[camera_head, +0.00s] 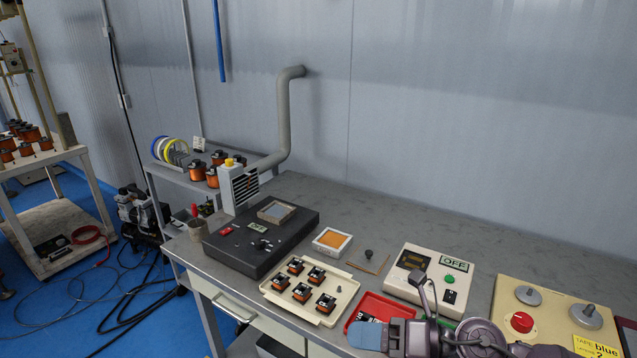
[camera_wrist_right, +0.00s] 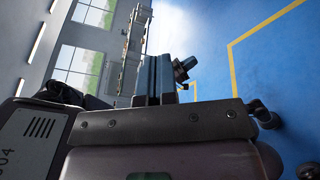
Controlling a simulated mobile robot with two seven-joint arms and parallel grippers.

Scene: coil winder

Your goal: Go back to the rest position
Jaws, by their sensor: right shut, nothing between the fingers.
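My right gripper (camera_head: 367,335) shows at the bottom of the head view, with its arm coming in from the lower right. Its blue fingers are shut with nothing between them. It is in front of the red tray (camera_head: 372,305) and hides part of it. In the right wrist view the shut blue fingers (camera_wrist_right: 154,79) point toward windows and a floor with yellow lines, with no object at them. My left gripper is not in view.
The grey workbench (camera_head: 420,222) carries a cream tray (camera_head: 338,313) with several coils, a black unit (camera_head: 245,262), a box reading OFF (camera_head: 410,290) and a beige panel with knobs (camera_head: 545,322). A grey duct (camera_head: 284,120) rises at the back. The bench's back right is clear.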

